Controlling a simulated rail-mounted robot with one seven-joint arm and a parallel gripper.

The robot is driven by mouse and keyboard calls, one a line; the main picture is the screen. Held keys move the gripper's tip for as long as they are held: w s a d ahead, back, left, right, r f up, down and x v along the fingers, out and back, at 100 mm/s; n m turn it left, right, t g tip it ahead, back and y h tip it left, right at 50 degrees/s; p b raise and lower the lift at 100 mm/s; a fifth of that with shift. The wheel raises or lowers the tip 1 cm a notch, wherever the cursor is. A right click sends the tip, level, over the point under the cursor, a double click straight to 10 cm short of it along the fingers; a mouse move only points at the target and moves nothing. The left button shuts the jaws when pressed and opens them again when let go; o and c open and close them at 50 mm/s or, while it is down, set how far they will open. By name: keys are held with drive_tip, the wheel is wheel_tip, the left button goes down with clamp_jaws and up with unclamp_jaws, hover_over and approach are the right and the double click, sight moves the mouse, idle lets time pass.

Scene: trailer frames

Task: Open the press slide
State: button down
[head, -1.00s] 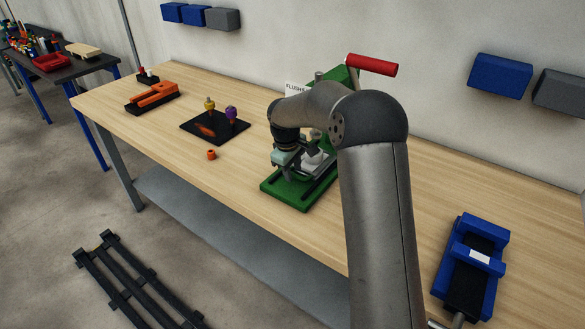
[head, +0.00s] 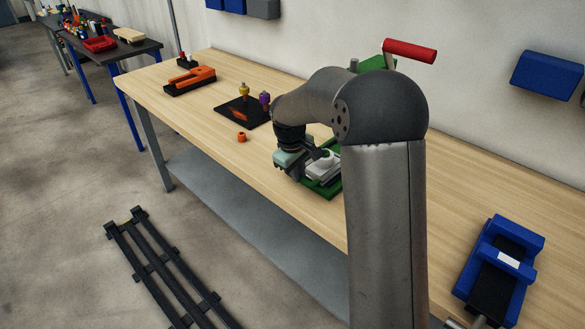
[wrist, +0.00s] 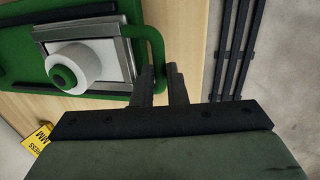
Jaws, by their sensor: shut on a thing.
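The press has a green base (head: 325,190) on the wooden bench, mostly hidden behind my arm in the head view. Its slide (head: 325,170) carries a white round part and sticks out over the base's front. In the wrist view the slide shows as a grey-framed plate (wrist: 126,52) with a white round piece (wrist: 78,68) that has a green centre. A green loop handle (wrist: 157,45) is at the slide's right end. My gripper (wrist: 162,80) is shut on this handle, one finger on each side. In the head view my gripper (head: 288,172) is beside the slide's outer end.
A red lever grip (head: 410,51) rises above the press. A blue vise (head: 500,270) stands at the right. The bench's front edge is close to my gripper.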

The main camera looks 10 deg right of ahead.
drive_tip(key=shift+s+a, duration=0.4)
drive_tip(key=shift+a, duration=0.3)
drive_tip(key=c, duration=1.5)
unclamp_jaws()
drive_tip(key=shift+d, duration=0.1)
drive_tip(key=shift+o, duration=0.2)
drive_tip(key=shift+r, duration=0.1)
wheel_tip(320, 180, up, 17)
drive_tip(key=s+a, duration=0.1)
drive_tip(key=a, duration=0.2)
drive_tip(key=shift+s+b, duration=0.4)
drive_tip(key=shift+b, duration=0.05)
drive_tip(key=s+f+m, duration=0.2)
drive_tip(key=s+f, duration=0.3)
drive_tip(key=s, duration=0.5)
drive_tip(key=s+f+m+y, duration=0.1)
drive_tip(key=s+f, duration=0.4)
drive_tip(key=s, duration=0.5)
drive_tip(key=s+f+m, duration=0.3)
drive_tip(key=s+f, duration=0.2)
drive_tip(key=s, duration=0.5)
drive_tip(key=shift+s+d+g+y, duration=0.4)
drive_tip(key=shift+d, duration=0.05)
